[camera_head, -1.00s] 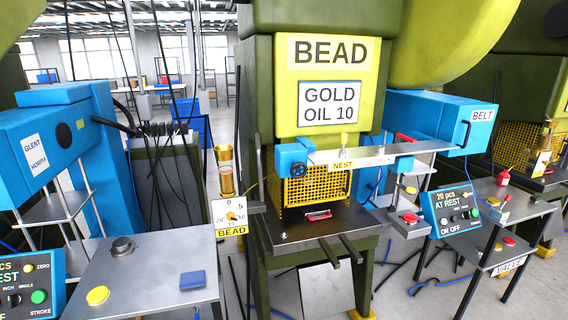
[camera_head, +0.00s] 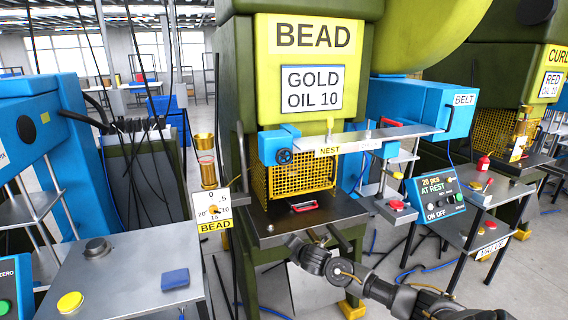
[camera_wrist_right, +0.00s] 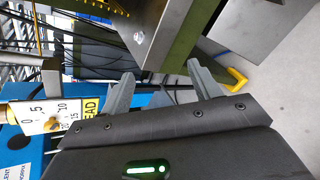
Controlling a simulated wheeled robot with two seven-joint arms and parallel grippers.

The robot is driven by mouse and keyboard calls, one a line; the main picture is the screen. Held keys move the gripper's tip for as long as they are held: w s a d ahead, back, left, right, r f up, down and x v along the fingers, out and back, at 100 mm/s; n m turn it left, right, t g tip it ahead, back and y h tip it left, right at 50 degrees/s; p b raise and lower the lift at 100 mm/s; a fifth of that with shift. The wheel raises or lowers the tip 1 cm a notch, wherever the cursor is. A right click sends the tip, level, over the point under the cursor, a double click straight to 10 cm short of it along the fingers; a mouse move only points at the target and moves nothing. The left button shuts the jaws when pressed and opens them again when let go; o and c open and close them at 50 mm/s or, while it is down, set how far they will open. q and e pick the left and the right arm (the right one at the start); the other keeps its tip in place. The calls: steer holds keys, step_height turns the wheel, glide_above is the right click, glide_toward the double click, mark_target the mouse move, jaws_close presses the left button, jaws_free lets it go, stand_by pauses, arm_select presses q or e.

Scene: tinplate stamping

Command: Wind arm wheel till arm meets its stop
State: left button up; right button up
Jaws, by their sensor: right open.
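The arm wheel is probably the small dark handwheel (camera_head: 284,156) on the blue block (camera_head: 268,146) below the GOLD OIL 10 sign. The flat steel arm (camera_head: 402,135) runs right from the block to the blue BELT housing (camera_head: 420,102) and carries a NEST label. I cannot make out its stop. My right gripper (camera_head: 293,239) comes in from the lower right, at the front edge of the press table, below the wheel and apart from it. In the right wrist view its two fingers (camera_wrist_right: 163,88) are spread with nothing between them. My left gripper is out of view.
A red button box (camera_head: 397,206) and the AT REST panel (camera_head: 436,196) are at the right. A side table (camera_head: 130,268) fills the lower left.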

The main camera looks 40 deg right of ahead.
step_height(320, 180, up, 19)
steer(key=w+n+t+b, duration=0.1)
steer(key=n+t, duration=0.2)
steer(key=n, duration=0.3)
steer(key=n+t+h+b, duration=0.1)
steer(key=n+t, duration=0.2)
steer(key=n, duration=0.3)
glide_toward(285, 156)
steer(key=p+x, duration=0.1)
steer(key=x, duration=0.3)
steer(key=p+x, duration=0.1)
steer(key=x, duration=0.4)
steer(key=shift+w+r, duration=0.1)
steer(key=shift+r, duration=0.1)
steer(key=shift+w+d+f, duration=0.1)
steer(key=shift+w+d, duration=0.1)
steer(key=shift+w, duration=0.5)
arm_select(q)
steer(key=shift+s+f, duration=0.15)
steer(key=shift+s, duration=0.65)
arm_select(e)
steer(key=c, duration=0.7)
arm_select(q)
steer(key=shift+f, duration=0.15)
